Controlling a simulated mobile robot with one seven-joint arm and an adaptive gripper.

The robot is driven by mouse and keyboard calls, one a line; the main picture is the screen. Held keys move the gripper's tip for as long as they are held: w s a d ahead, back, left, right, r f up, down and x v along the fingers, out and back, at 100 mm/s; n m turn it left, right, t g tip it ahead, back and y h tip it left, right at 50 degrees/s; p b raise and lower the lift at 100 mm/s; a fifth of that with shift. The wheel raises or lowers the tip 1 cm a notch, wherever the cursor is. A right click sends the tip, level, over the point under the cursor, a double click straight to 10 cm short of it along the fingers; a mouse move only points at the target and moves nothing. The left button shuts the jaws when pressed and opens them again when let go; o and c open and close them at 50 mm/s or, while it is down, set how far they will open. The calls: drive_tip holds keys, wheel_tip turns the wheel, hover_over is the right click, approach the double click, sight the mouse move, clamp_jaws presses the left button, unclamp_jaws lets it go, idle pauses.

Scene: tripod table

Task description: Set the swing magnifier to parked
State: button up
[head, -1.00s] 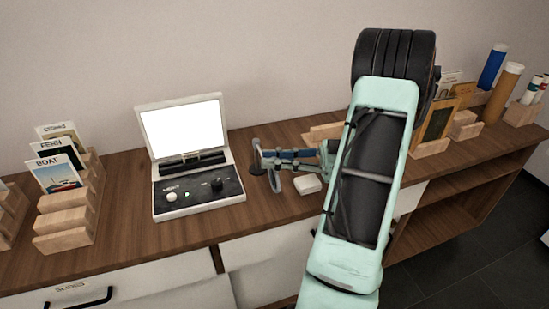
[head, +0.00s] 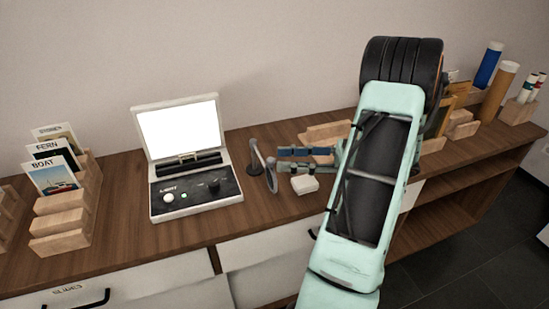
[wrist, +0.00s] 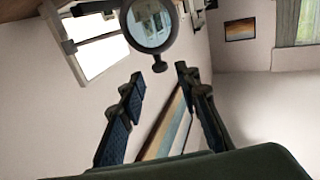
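The swing magnifier (head: 271,178) stands on the wooden counter just right of the light box (head: 196,197). Its dark ring hangs beside the box, clear of the lit screen (head: 182,128). Its round lens (wrist: 151,22) shows at the top of the wrist view, with a small dark knob (wrist: 160,63) below the ring. My gripper (head: 281,160) is right of the magnifier, with its fingers pointing at it and a small gap between. In the wrist view, my gripper (wrist: 159,76) is open, with nothing between the fingertips.
A small white block (head: 304,184) lies on the counter just below my fingers. Wooden racks with cards (head: 54,177) stand at the left. Wooden holders and rolled tubes (head: 499,92) stand at the right. Bare counter (head: 270,212) shows in front of the magnifier.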

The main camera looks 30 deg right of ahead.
drive_tip(key=v, duration=0.8)
drive_tip(key=shift+w, duration=0.1)
